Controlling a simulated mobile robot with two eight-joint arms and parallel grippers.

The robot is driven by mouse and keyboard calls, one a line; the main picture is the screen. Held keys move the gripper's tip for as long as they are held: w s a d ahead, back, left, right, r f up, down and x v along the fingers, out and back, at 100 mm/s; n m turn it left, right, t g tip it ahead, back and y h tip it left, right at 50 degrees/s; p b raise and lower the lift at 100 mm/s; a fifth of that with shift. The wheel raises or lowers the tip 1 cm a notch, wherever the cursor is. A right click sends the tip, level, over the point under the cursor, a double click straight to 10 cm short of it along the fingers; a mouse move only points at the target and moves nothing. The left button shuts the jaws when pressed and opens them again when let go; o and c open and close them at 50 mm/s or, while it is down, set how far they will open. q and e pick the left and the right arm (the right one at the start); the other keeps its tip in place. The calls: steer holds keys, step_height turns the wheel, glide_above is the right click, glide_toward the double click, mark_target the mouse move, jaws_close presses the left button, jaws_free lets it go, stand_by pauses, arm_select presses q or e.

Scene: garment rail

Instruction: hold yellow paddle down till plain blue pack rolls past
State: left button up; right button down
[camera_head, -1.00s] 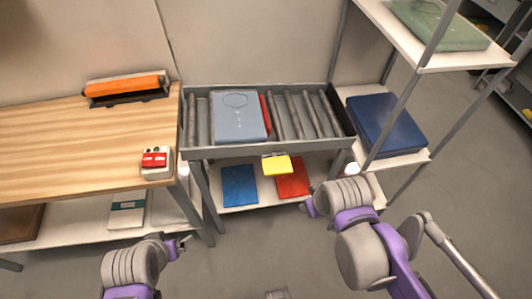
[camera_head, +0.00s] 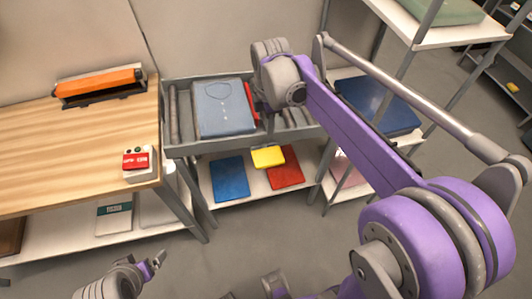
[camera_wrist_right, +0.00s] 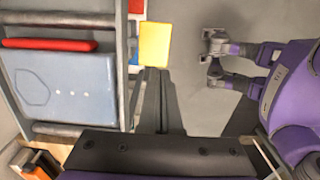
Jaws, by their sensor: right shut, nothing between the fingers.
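The yellow paddle (camera_head: 268,157) sticks out below the front rim of the roller tray (camera_head: 215,146). It also shows in the right wrist view (camera_wrist_right: 155,45). A grey-blue pack (camera_head: 223,108) with a faint outline and dots lies on the rollers, left of centre; it also shows in the wrist view (camera_wrist_right: 62,88). A thin red pack (camera_head: 252,100) stands on its right side, partly hidden by my right arm. My right gripper (camera_wrist_right: 152,78) is shut and empty, fingertips close to the paddle; contact cannot be told. My left gripper (camera_head: 157,259) is open and empty, low at the left.
A blue pack (camera_head: 229,179) and a red pack (camera_head: 285,168) lie on the shelf under the tray. A wooden table (camera_head: 70,150) with a red-buttoned box (camera_head: 137,164) stands left. A rack with a dark blue pack (camera_head: 378,105) stands right. Floor in front is open.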

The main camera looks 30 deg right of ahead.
mark_target(269, 160)
step_height(269, 160, down, 14)
steer(key=shift+b, duration=0.65)
steer(key=shift+f, duration=0.1)
